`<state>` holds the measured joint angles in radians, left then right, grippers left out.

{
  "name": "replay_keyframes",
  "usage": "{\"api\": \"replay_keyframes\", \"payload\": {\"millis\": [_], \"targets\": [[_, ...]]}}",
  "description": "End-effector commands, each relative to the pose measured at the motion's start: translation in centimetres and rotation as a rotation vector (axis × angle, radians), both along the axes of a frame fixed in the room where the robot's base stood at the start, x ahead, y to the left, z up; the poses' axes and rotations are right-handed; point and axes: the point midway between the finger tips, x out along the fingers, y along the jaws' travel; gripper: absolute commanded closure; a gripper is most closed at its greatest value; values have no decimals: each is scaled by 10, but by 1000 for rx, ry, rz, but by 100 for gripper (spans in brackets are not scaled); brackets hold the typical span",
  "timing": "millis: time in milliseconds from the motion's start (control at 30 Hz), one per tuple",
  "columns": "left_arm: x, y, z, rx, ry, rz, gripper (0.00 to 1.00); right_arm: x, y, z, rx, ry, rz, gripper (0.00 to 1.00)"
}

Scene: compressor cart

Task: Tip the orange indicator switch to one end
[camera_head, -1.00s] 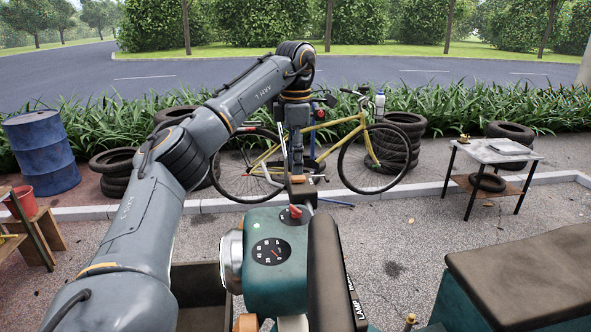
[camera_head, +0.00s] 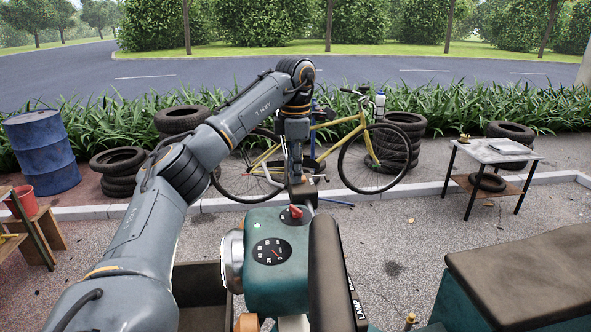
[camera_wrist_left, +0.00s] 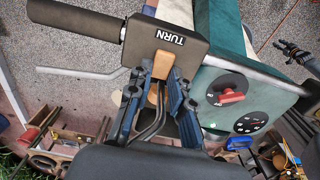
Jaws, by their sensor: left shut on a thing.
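The orange indicator switch (camera_wrist_left: 161,66) stands out from a dark block marked TURN (camera_wrist_left: 190,36) in the left wrist view. My left gripper (camera_wrist_left: 158,82) is shut on the switch, with one dark blue finger on each side of it. In the head view my left gripper (camera_head: 296,186) is down at the far end of the handlebar, beyond the green housing (camera_head: 277,279). There the gripper covers the switch.
Close to the gripper are a red knob (camera_head: 292,213) and a round gauge (camera_head: 271,251) on the green housing. A dark grip (camera_wrist_left: 72,20) sticks out beside the TURN block. A bicycle (camera_head: 357,140) stands beyond, and a brown seat (camera_head: 530,270) lies at right.

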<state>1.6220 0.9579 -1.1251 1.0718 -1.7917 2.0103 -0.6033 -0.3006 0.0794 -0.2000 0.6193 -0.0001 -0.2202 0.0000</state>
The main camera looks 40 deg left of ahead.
Motion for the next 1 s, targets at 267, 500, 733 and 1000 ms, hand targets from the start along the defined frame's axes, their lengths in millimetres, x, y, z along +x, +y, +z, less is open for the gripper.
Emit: {"api": "replay_keyframes", "payload": {"millis": [267, 500, 733, 1000], "targets": [[3, -4, 0, 36, 47, -5, 100, 1, 0, 0, 0, -2, 0, 70], [5, -6, 0, 106, 136, -4, 100, 1, 0, 0, 1, -3, 0, 70], [6, -5, 0, 138, 177, -2, 100, 2, 0, 0, 1, -3, 0, 70], [5, -5, -1, 140, 180, -1, 100, 2, 0, 0, 0, -3, 0, 70]]}}
